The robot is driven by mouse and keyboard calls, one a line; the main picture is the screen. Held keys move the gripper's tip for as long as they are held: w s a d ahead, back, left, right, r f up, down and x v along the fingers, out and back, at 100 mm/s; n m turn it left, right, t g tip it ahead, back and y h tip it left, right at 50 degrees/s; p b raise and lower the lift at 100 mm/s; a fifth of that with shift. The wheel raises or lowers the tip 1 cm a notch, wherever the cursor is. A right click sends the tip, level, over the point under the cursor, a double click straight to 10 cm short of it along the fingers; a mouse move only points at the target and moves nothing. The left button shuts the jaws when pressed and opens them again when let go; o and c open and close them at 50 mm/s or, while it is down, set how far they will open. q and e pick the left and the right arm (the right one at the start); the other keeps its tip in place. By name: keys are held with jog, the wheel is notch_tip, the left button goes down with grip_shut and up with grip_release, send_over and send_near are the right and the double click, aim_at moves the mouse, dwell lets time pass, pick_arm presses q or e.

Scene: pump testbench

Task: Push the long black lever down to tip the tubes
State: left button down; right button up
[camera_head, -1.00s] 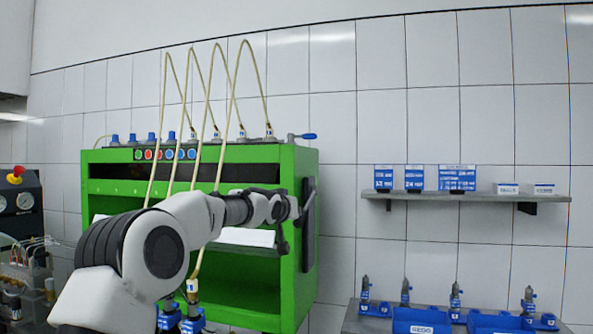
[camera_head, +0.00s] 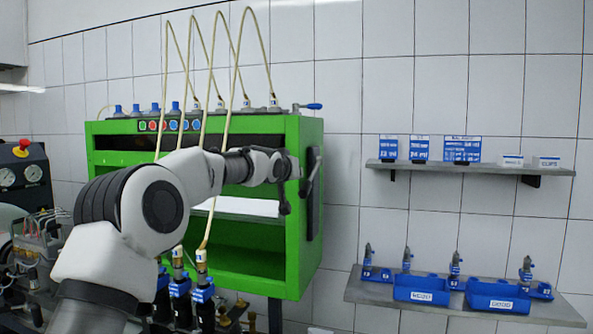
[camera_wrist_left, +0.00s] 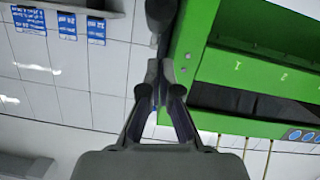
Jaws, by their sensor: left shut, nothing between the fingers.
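The long black lever (camera_head: 314,185) stands roughly upright along the right side of the green test bench (camera_head: 305,240). In the left wrist view, a dark rounded piece (camera_wrist_left: 160,12), apparently the lever, shows at the top just beyond my fingertips. My left gripper (camera_head: 303,181) is beside the lever in the head view; I cannot tell whether it touches. In the wrist view my left gripper (camera_wrist_left: 160,75) is shut and empty. Pale yellow tubes (camera_head: 232,85) loop above the bench and run down its front, partly behind my arm. My right gripper is out of view.
A blue-handled valve (camera_head: 308,106) sits on the bench's top right corner. A wall shelf (camera_head: 480,168) with labelled boxes and a lower shelf (camera_head: 360,292) with blue trays are at the right. The wall between bench and shelves is clear.

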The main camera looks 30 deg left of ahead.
pick_arm(q)
jog(key=f+b+v, duration=0.2)
jog(key=b+v, duration=0.7)
jog(key=v, duration=0.1)
jog(key=shift+s+f, duration=0.15)
jog(key=shift+s, duration=0.1)
jog(key=shift+s, duration=0.1)
